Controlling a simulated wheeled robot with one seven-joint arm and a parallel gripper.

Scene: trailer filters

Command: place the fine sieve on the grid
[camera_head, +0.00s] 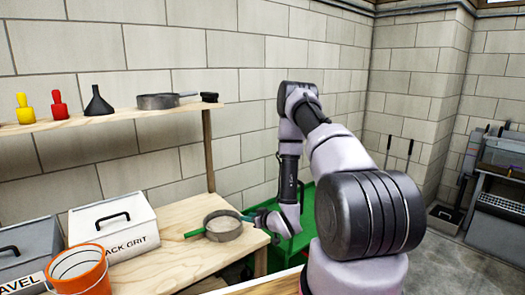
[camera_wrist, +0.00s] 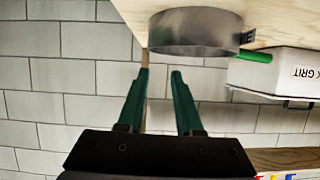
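A round metal sieve (camera_head: 222,227) with a green handle (camera_head: 195,232) stands on the wooden bench, its handle pointing left. The frames do not show whether its mesh is fine. My gripper (camera_head: 250,216) is just right of the sieve, at the bench's right end. In the wrist view, the green fingers of my gripper (camera_wrist: 160,72) are apart with nothing held between them. The sieve's metal wall (camera_wrist: 195,38) lies beyond the fingertips, and the handle (camera_wrist: 255,56) is on its far side. I cannot identify the grid with certainty.
The shelf above holds a metal pan or sieve (camera_head: 157,101), a black funnel (camera_head: 98,103) and coloured tools. A green container (camera_head: 285,245) is behind my arm; grey equipment (camera_head: 500,165) is far right.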

